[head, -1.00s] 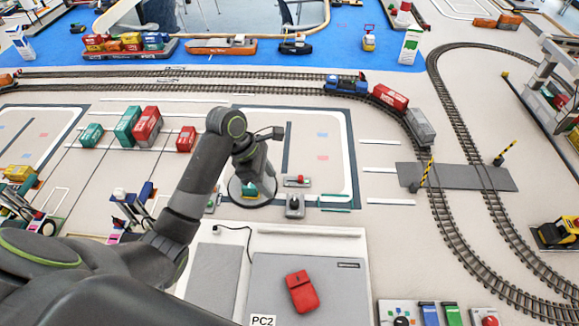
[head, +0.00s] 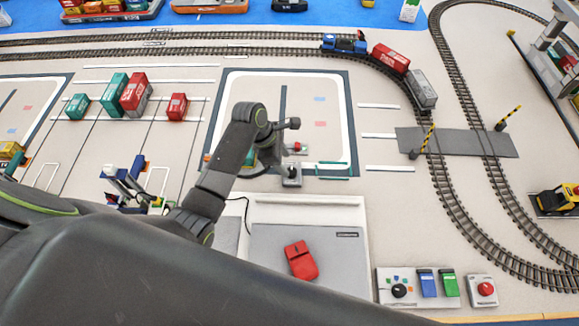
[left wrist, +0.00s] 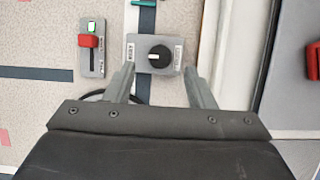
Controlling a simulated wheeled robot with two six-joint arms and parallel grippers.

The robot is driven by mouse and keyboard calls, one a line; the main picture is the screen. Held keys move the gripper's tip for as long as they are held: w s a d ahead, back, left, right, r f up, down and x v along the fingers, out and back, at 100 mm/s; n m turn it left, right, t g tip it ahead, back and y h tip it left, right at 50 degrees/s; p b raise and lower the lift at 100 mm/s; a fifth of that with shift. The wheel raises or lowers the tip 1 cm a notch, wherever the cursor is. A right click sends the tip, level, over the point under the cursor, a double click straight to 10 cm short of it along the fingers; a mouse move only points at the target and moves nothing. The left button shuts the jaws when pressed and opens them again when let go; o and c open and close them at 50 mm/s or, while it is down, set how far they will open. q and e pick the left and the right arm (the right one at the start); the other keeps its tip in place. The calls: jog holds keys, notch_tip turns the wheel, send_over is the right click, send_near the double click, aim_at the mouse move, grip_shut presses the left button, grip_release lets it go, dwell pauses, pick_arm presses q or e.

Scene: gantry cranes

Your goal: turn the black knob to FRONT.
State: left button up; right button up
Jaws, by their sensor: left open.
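The black knob (left wrist: 159,57) sits on a small grey box (left wrist: 136,43) in the left wrist view. Its white mark points left, towards one of two labels too small to read surely. My left gripper (left wrist: 160,71) is open and empty, its fingertips on either side of the knob's near side, apart from it. Their height above the box is unclear. In the head view, the knob (head: 291,171) shows at the edge of the white-outlined bay, and my left wrist is just behind and left of it, with the fingers hidden. My right gripper is out of view.
A grey plate with a red lever (left wrist: 88,41) and green light stands left of the knob box. A red object (head: 301,260) lies on the grey pad nearer me. A panel with another black knob (head: 399,290) and a red button (head: 485,288) are at lower right.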

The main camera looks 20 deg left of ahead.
aim_at(291, 170)
pick_arm(q)
jog(key=x, duration=0.3)
jog(key=shift+d+f, duration=0.2)
jog(key=shift+f, duration=0.1)
jog(key=shift+w+d+f, duration=0.1)
jog(key=shift+d+f, duration=0.05)
jog(key=shift+f, duration=0.3)
jog(key=shift+c, duration=0.6)
jog(key=c, duration=0.8)
jog(key=shift+c, duration=0.2)
jog(key=shift+r, duration=0.1)
